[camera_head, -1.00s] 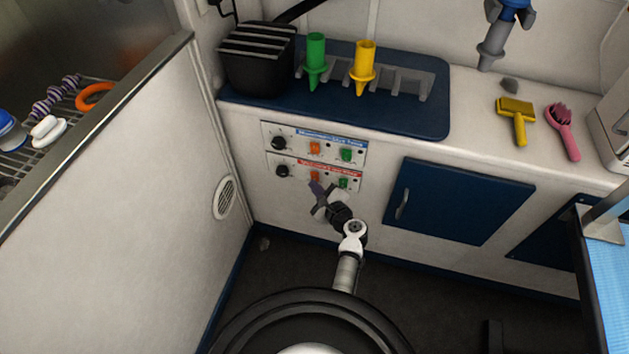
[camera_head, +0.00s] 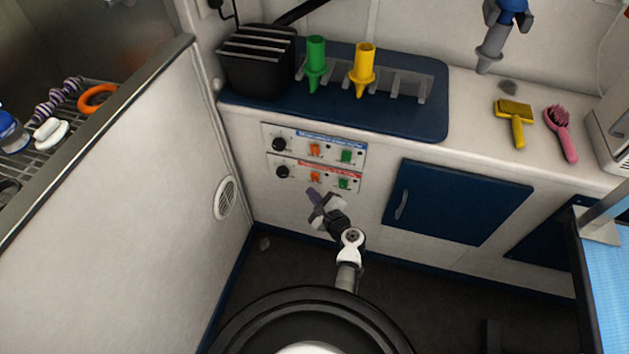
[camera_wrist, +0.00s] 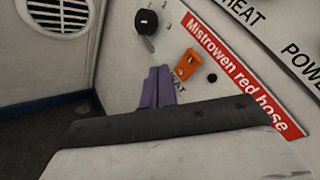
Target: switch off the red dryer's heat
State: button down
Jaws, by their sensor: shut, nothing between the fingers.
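The lower control panel (camera_head: 300,174) on the cabinet front has a red label strip, read in the wrist view as "Mistrowen red hose" (camera_wrist: 236,55). Its orange heat switch (camera_head: 314,178) sits between a black knob (camera_head: 282,171) and a green switch (camera_head: 343,183). The orange switch (camera_wrist: 187,65) is close up in the wrist view, with the word under it partly hidden. I cannot tell which way it is set. My gripper (camera_head: 314,194) is shut and empty, its purple fingertips (camera_wrist: 158,86) just below and left of the orange switch, seemingly apart from it.
A similar panel with a blue label (camera_head: 330,140) sits directly above. A blue cabinet door (camera_head: 455,205) is to the right. A round vent (camera_head: 225,198) is in the left wall. The counter above holds green (camera_head: 316,60) and yellow (camera_head: 363,65) nozzles.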

jog(key=s, duration=0.2)
jog(key=s+a+p, duration=0.1)
jog(key=shift+s+a+r, duration=0.1)
jog(key=shift+s+r, duration=0.25)
